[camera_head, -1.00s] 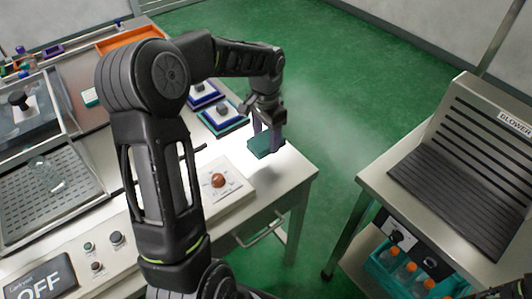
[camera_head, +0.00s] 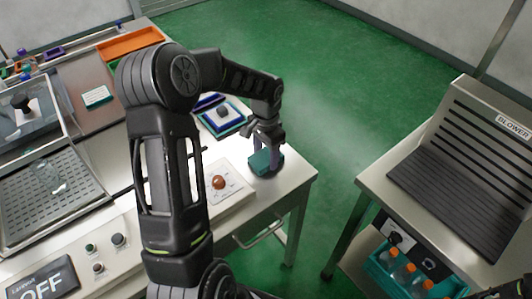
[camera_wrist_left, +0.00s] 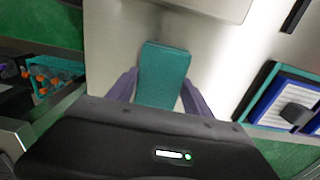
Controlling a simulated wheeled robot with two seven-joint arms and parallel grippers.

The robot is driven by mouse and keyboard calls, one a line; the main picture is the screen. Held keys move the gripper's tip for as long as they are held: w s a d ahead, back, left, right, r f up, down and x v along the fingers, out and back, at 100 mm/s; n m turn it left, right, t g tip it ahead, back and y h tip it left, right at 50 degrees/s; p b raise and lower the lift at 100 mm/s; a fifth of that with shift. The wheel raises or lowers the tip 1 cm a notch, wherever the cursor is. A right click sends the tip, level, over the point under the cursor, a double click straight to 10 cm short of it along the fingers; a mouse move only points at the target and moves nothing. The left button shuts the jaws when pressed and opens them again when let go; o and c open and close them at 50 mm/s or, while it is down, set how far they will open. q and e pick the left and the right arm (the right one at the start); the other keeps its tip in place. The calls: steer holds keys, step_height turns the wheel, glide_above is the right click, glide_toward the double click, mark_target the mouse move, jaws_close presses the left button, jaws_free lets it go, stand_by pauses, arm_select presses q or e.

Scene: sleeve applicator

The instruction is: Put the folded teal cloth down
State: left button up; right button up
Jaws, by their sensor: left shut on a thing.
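The folded teal cloth (camera_head: 262,162) is a small flat block at the right end of the white work table (camera_head: 285,185). My left gripper (camera_head: 265,155) points down and is shut on it. In the left wrist view the cloth (camera_wrist_left: 163,72) stretches out between the two purple-grey fingers (camera_wrist_left: 160,95), over the pale table top. The cloth is low over the table; I cannot tell whether it touches the surface.
A red button (camera_head: 218,182) on a pale panel lies left of the cloth. A blue-framed tray with a dark knob (camera_head: 222,112) stands behind. The blower stand (camera_head: 450,180) is across a floor gap to the right. Table around the cloth is bare.

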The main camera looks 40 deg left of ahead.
mark_target(266, 156)
arm_select(q)
steer(key=shift+f, duration=0.15)
steer(key=o, duration=1.5)
step_height(266, 156, up, 12)
steer(key=b, duration=0.1)
steer(key=shift+r, duration=0.2)
